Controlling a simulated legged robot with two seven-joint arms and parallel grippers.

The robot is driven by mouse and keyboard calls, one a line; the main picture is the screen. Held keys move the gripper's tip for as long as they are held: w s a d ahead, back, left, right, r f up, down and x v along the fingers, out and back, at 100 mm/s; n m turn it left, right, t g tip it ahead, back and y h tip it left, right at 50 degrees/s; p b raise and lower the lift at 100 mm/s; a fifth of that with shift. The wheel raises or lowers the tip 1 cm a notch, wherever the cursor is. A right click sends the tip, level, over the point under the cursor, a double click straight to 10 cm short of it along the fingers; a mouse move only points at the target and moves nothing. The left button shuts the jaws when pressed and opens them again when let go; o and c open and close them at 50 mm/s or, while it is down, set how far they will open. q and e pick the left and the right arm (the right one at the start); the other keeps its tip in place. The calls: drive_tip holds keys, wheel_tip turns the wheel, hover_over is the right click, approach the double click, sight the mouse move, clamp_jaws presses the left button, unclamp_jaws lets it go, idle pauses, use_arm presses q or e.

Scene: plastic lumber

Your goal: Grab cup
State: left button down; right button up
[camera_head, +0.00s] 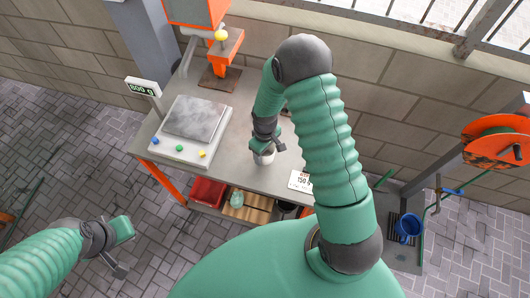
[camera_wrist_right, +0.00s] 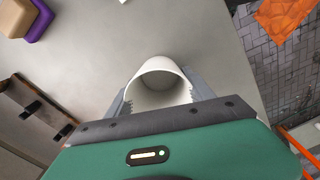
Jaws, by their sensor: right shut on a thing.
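A white cup (camera_head: 263,158) is on the grey table (camera_head: 236,170), near its middle. My right gripper (camera_head: 266,146) is at the cup from above. In the right wrist view the cup (camera_wrist_right: 160,84) sits between the two grey fingers, its open rim facing the camera, and the gripper is shut on it. I cannot tell whether the cup still touches the table. My left gripper (camera_head: 125,250) hangs over the paved floor at the lower left, away from the table, with its fingers apart and nothing between them.
A scale (camera_head: 193,129) with coloured buttons and an "800 g" display (camera_head: 142,87) stands left of the cup. An orange device (camera_head: 226,50) is behind. A "150" card (camera_head: 301,181) lies at right. A red bin (camera_head: 208,192) is on the lower shelf.

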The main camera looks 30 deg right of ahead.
drive_tip(key=shift+c, duration=1)
